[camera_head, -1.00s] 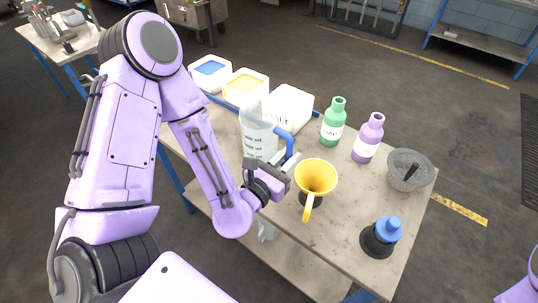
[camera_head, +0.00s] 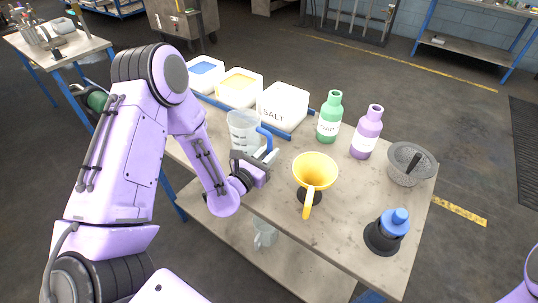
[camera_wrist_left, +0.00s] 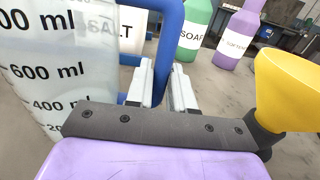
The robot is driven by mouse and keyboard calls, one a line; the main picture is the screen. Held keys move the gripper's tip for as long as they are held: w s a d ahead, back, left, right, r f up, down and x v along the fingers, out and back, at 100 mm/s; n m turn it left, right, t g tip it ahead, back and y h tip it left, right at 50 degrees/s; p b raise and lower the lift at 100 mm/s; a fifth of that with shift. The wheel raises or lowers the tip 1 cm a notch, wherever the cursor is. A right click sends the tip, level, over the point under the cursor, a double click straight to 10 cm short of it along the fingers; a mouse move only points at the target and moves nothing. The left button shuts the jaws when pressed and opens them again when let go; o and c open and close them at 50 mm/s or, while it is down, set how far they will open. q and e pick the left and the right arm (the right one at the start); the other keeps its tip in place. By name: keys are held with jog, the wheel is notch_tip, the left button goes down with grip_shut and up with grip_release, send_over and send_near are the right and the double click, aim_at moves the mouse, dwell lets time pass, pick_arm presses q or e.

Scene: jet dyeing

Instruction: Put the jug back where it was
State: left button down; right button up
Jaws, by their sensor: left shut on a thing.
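The clear measuring jug (camera_head: 243,130), with a blue handle (camera_head: 266,138), is upright at the left side of the table, in front of the salt box. My left gripper (camera_head: 264,160) is shut on the handle. In the left wrist view the jug (camera_wrist_left: 45,75) with its ml marks is at the left, and the blue handle (camera_wrist_left: 169,30) runs between the fingers (camera_wrist_left: 168,88). The jug's base is partly hidden, so I cannot tell whether it touches the tabletop. My right gripper is out of view.
A yellow funnel (camera_head: 314,172) on a stand is right of my left gripper. Behind are the salt box (camera_head: 284,104), green soap bottle (camera_head: 329,118) and purple bottle (camera_head: 367,133). The front middle tabletop is clear.

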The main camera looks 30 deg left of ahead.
pick_arm(q)
jog(key=shift+f, duration=0.15)
jog(key=shift+s+f, duration=0.1)
jog(key=shift+f, duration=0.05)
jog(key=c, duration=1)
grip_release()
